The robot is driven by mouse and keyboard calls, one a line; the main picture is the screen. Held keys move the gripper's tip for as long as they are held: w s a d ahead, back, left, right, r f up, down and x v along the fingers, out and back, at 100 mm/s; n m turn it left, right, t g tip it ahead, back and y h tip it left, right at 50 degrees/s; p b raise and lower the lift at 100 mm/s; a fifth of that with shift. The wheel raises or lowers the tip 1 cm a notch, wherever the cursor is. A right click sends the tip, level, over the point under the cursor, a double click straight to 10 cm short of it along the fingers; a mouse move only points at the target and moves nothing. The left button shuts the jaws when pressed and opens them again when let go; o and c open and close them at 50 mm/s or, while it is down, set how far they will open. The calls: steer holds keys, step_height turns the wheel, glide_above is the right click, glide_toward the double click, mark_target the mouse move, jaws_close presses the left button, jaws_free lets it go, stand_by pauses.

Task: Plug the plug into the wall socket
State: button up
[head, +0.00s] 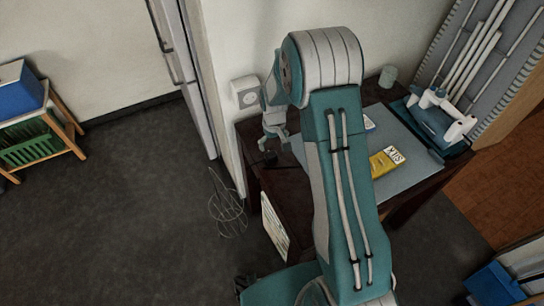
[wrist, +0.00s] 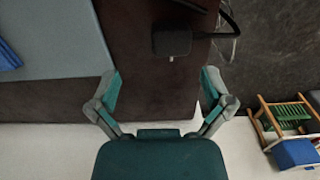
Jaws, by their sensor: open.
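The plug (wrist: 172,40) is a black block with a small metal prong, lying on the dark brown table (wrist: 150,80) near its edge in the wrist view. In the head view my gripper (head: 273,143) hangs over the table's left corner, and the plug is too dark to make out clearly. The wall socket (head: 244,92) is a white square plate with a round face on the wall, just left of my gripper.
A grey mat (head: 408,150) holds a yellow packet (head: 387,162). A teal device (head: 440,118) and a cup (head: 388,76) stand at the back. A wooden rack (head: 62,125) stands left; the floor between is clear.

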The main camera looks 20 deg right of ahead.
mark_target(270, 154)
steer(key=f, duration=0.1)
steer(key=a+f, duration=0.1)
steer(key=f, duration=0.1)
steer(key=s+f, duration=0.1)
steer(key=shift+a+f, duration=0.2)
steer(key=shift+f, duration=0.4)
steer(key=shift+d, duration=0.1)
steer(key=shift+d, duration=0.1)
steer(key=c, duration=1.2)
